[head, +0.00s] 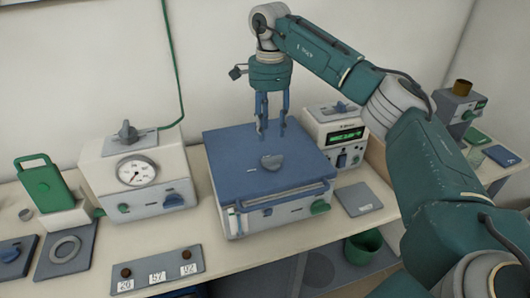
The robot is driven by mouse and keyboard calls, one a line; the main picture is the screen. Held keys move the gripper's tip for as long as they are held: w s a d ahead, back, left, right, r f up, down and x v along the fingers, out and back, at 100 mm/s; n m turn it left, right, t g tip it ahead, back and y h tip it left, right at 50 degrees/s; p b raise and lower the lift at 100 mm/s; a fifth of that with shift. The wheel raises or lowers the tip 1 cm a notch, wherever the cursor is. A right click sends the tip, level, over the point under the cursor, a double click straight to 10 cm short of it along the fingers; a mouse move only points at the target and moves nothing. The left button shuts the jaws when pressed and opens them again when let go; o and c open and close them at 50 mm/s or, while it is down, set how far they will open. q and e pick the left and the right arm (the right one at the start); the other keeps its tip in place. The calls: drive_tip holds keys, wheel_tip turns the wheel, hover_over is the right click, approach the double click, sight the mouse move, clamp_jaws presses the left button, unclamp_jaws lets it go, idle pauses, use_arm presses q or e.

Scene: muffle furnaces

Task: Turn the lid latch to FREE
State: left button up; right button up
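The muffle furnace with a blue lid (230,150) stands in the middle of the bench. My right gripper (273,131) points down above the back part of the lid, behind the grey piece in the picture. Its two blue fingers are apart with nothing between them. My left gripper is out of the picture.
A white unit with a dial gauge (137,172) stands left of the furnace. A white unit with a green display (343,136) stands close behind at right. A grey plate (358,199) lies at the furnace's right. A panel of numbered tags (158,275) is at the front.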

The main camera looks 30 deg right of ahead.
sight(269, 160)
wheel_tip(269, 160, down, 9)
drive_tip(key=p, duration=0.3)
drive_tip(key=shift+s+f, duration=0.1)
drive_tip(key=shift+f, duration=0.05)
drive_tip(key=shift+a+f, duration=0.1)
drive_tip(key=shift+f, duration=0.55)
clamp_jaws()
